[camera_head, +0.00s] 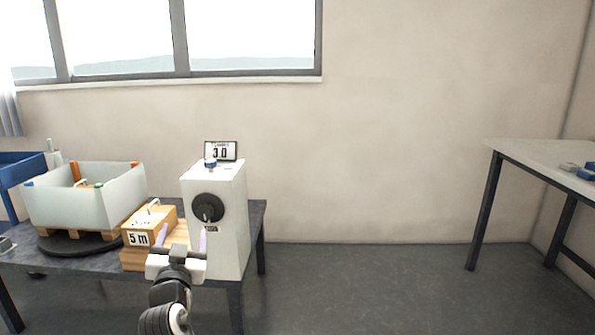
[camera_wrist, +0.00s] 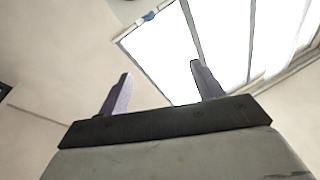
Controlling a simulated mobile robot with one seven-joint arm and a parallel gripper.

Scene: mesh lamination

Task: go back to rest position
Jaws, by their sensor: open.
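My gripper (camera_head: 181,240) is raised in front of the dark table (camera_head: 75,258), between the wooden block and the white machine as the head view shows it. Its two pale purple fingers point up and stand wide apart with nothing between them. In the wrist view my gripper (camera_wrist: 158,88) is open and empty, with the window (camera_wrist: 185,55) and the wall behind it. The white machine (camera_head: 230,220) has a black round dial (camera_head: 207,208) on its front and a small sign reading 30 (camera_head: 221,151) on top. My gripper hides part of the machine's lower left side.
A wooden block marked 5 m (camera_head: 138,239) stands left of the machine. A white bin (camera_head: 70,208) with several items sits on a wooden pallet base at the left. A second table (camera_head: 530,152) stands at the far right. The floor (camera_head: 360,285) between the tables is clear.

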